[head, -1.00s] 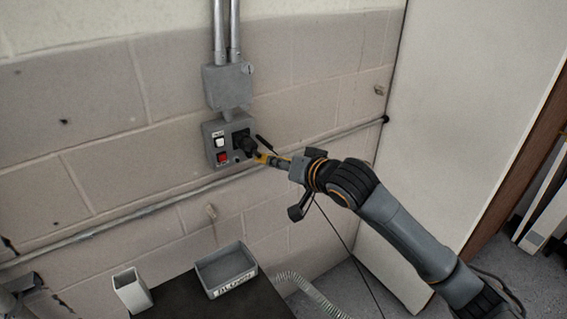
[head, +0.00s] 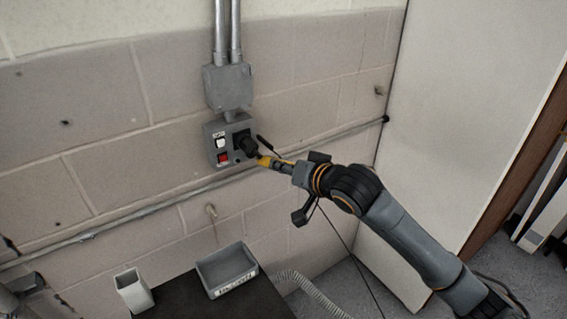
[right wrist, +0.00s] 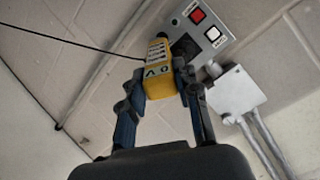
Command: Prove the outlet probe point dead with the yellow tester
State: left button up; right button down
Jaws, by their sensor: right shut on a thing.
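The yellow tester (head: 264,161) is in my right gripper (head: 275,164), close to the grey outlet panel (head: 214,130) on the wall. In the right wrist view the gripper (right wrist: 160,88) is shut around the tester (right wrist: 157,80), one finger on each side. The tester's far end points at the panel (right wrist: 208,52), near the black outlet (right wrist: 186,46). The black outlet (head: 244,142) also shows in the head view. I cannot tell whether the tester's tip touches the probe point.
A grey junction box (head: 228,87) with conduits is above the panel. A pipe (head: 160,207) runs along the wall below. A grey labelled tray (head: 226,270) and a white container (head: 133,290) stand on a dark surface. A thin black cable (right wrist: 65,40) runs to the gripper.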

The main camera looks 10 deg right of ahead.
jog(key=s+d+p, duration=0.1)
jog(key=s+d, duration=0.1)
jog(key=s, duration=0.3)
jog(key=shift+s+d+p, duration=0.2)
jog(key=shift+s+p, duration=0.05)
jog(key=shift+p, duration=0.05)
